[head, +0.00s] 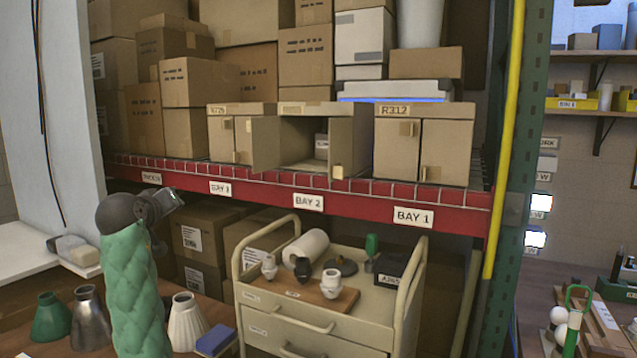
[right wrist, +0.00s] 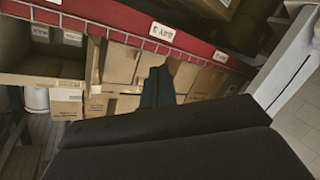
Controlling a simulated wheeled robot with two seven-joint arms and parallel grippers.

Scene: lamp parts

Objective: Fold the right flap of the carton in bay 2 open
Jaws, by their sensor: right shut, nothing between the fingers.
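The bay 2 carton (head: 303,107) stands on the shelf with its front open. Its left flap (head: 265,145) is swung out to the left. Its right flap (head: 342,145) stands out toward the front, with a small light tab (head: 338,172) at its lower edge.
A closed carton marked R312 (head: 425,112) stands right of it, and another carton (head: 228,135) stands left. The red shelf beam (head: 260,190) runs below with a wire edge. A trolley (head: 290,325) with lamp parts stands under the shelf. A yellow pole (head: 505,140) stands at right.

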